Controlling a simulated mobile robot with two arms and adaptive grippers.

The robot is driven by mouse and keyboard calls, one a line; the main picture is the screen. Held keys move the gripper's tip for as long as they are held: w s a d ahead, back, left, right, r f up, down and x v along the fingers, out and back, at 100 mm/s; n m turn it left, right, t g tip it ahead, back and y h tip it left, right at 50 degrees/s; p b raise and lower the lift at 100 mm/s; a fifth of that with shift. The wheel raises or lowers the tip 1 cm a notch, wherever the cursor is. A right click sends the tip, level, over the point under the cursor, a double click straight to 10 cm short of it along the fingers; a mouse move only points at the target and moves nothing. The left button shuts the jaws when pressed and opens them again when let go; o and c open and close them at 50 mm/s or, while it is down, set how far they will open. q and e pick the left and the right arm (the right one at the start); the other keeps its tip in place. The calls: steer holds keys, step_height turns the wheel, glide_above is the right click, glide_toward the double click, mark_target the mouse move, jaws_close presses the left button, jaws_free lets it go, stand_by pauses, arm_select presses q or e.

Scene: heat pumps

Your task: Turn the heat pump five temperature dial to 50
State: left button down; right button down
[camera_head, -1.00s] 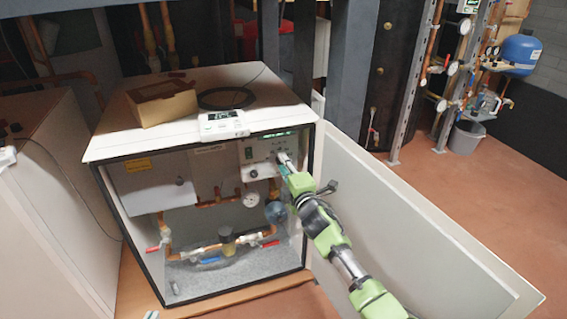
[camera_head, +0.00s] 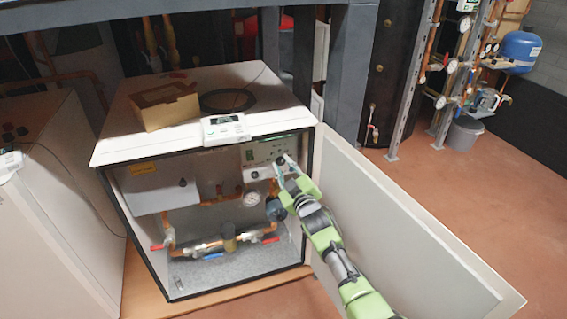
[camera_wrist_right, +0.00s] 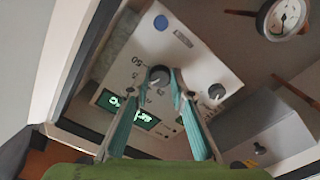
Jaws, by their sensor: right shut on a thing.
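The heat pump (camera_head: 137,227) is an open white cabinet with a control panel (camera_head: 258,152) at its upper right inside. In the right wrist view, the temperature dial (camera_wrist_right: 158,76) is a dark round knob on the white panel (camera_wrist_right: 150,42), with a printed "50" beside it. My right gripper (camera_head: 282,163) reaches into the cabinet. In the right wrist view its two teal fingers (camera_wrist_right: 167,82) are on either side of the dial and shut on it. A lit green display (camera_wrist_right: 128,108) sits beside the dial, partly covered by a finger. My left gripper is out of view.
The open cabinet door (camera_head: 400,215) stands to the right of my right arm. A cardboard box (camera_head: 163,105) and a white controller (camera_head: 225,128) lie on top. A pressure gauge (camera_head: 251,198) and pipes are below the panel.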

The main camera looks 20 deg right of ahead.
steer(key=shift+r+m+p, duration=0.1)
steer(key=shift+m+p, duration=0.2)
steer(key=shift+m, duration=1.1)
steer(key=m+p, duration=0.1)
steer(key=m, duration=0.2)
steer(key=shift+m, duration=0.3)
steer(key=shift+m+p, duration=0.3)
steer(key=shift+m, duration=0.9)
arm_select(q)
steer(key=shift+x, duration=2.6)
arm_select(e)
steer(key=shift+m, duration=1.3)
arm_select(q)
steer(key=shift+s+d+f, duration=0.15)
arm_select(e)
steer(key=c, duration=1.8)
jaws_free()
